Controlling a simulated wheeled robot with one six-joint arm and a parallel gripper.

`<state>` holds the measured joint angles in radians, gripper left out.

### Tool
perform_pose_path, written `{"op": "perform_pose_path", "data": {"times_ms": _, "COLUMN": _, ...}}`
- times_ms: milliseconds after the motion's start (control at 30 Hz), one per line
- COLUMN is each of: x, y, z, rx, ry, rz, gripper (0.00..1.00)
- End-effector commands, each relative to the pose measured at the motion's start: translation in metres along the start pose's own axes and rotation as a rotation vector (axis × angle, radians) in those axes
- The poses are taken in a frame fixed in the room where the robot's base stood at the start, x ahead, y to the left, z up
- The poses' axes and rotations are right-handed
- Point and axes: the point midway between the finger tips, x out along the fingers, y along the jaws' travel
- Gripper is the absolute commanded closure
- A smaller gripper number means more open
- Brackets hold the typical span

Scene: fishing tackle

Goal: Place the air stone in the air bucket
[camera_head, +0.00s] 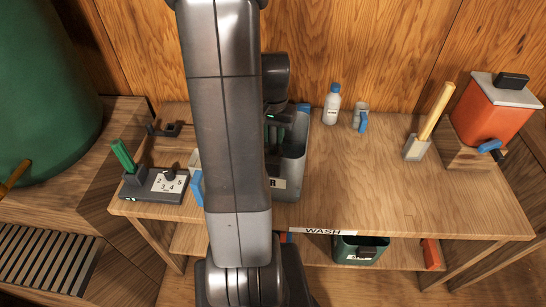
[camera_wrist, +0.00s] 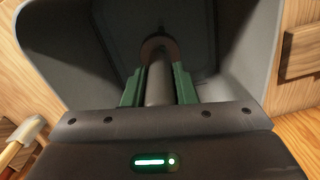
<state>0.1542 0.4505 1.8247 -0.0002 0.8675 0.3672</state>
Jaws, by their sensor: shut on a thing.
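The air bucket (camera_head: 293,160) is a grey bin on the table, partly behind my arm; only a final "R" of its label shows. Its grey inner wall fills much of the wrist view (camera_wrist: 235,50). My gripper (camera_wrist: 157,85) has its green fingers shut on a grey cylinder, apparently the air stone (camera_wrist: 159,82), with a brownish ring at its far end. The gripper and cylinder are over or inside the bucket opening; whether the cylinder touches the bottom cannot be told. In the head view the gripper is mostly hidden by my arm.
A blue-capped bottle (camera_head: 332,104), a small cup (camera_head: 361,116), a wooden-handled tool (camera_head: 426,125) and an orange box (camera_head: 490,112) stand to the right. A green-handled device (camera_head: 150,180) is at left. A green bin (camera_head: 361,248) sits below. The table's middle right is clear.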

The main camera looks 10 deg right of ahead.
Motion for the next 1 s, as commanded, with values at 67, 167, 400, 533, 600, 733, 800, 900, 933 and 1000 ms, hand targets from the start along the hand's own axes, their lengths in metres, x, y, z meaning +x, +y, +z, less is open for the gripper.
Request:
{"op": "perform_pose_path", "data": {"times_ms": 67, "x": 0.014, "y": 0.0, "z": 0.0, "rx": 0.0, "ry": -0.004, "rz": 0.002, "gripper": 1.0}}
{"op": "perform_pose_path", "data": {"times_ms": 167, "x": 0.025, "y": 0.0, "z": 0.0, "rx": 0.0, "ry": -0.002, "rz": 0.001, "gripper": 1.0}}
{"op": "perform_pose_path", "data": {"times_ms": 400, "x": 0.049, "y": 0.0, "z": 0.0, "rx": 0.0, "ry": -0.003, "rz": 0.001, "gripper": 1.0}}
{"op": "perform_pose_path", "data": {"times_ms": 533, "x": 0.063, "y": 0.0, "z": 0.0, "rx": 0.0, "ry": -0.001, "rz": 0.001, "gripper": 1.0}}
{"op": "perform_pose_path", "data": {"times_ms": 600, "x": 0.066, "y": 0.0, "z": 0.0, "rx": 0.0, "ry": -0.001, "rz": 0.0, "gripper": 1.0}}
{"op": "perform_pose_path", "data": {"times_ms": 733, "x": 0.066, "y": 0.0, "z": 0.0, "rx": 0.0, "ry": 0.001, "rz": 0.0, "gripper": 1.0}}
{"op": "perform_pose_path", "data": {"times_ms": 800, "x": 0.066, "y": 0.0, "z": 0.0, "rx": 0.0, "ry": 0.001, "rz": 0.0, "gripper": 1.0}}
{"op": "perform_pose_path", "data": {"times_ms": 900, "x": 0.068, "y": 0.0, "z": 0.0, "rx": 0.0, "ry": 0.001, "rz": 0.0, "gripper": 1.0}}
{"op": "perform_pose_path", "data": {"times_ms": 933, "x": 0.07, "y": 0.0, "z": 0.0, "rx": 0.0, "ry": 0.001, "rz": 0.0, "gripper": 1.0}}
{"op": "perform_pose_path", "data": {"times_ms": 1000, "x": 0.07, "y": 0.0, "z": 0.0, "rx": 0.0, "ry": 0.001, "rz": 0.0, "gripper": 0.71}}
